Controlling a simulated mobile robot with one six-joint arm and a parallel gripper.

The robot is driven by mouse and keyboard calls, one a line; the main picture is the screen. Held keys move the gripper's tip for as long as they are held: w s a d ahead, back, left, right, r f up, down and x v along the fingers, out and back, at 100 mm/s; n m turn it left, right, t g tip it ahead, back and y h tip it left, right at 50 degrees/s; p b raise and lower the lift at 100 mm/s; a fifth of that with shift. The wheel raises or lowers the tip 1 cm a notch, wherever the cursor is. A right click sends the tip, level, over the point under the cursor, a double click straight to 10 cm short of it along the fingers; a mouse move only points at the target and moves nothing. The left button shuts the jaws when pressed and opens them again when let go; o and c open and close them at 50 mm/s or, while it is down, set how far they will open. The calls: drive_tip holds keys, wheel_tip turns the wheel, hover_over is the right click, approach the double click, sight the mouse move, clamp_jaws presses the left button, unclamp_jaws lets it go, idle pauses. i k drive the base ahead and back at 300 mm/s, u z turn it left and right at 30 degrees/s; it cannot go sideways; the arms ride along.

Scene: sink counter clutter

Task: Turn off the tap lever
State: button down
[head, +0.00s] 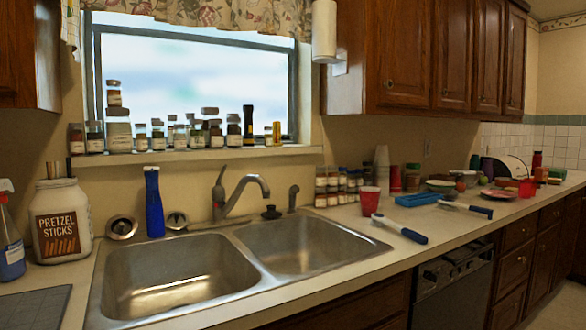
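The tap (240,192) stands behind the double sink, with its spout arching to the right over the divider. The tap lever (221,174) rises from the top of the tap body and tilts up to the right. No water stream is visible below the spout. My gripper is not in view.
A blue bottle (154,202) stands left of the tap, and a small sprayer (293,197) and a dark stopper (271,212) stand to its right. The left basin (178,275) and right basin (305,247) look empty. A pretzel jar (62,220) is at the left. A red cup (370,200) and brushes (400,229) lie right.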

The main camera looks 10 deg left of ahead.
sight(218, 182)
drive_tip(key=u, duration=0.05)
drive_tip(key=i, duration=0.9)
drive_tip(key=u, duration=1.4)
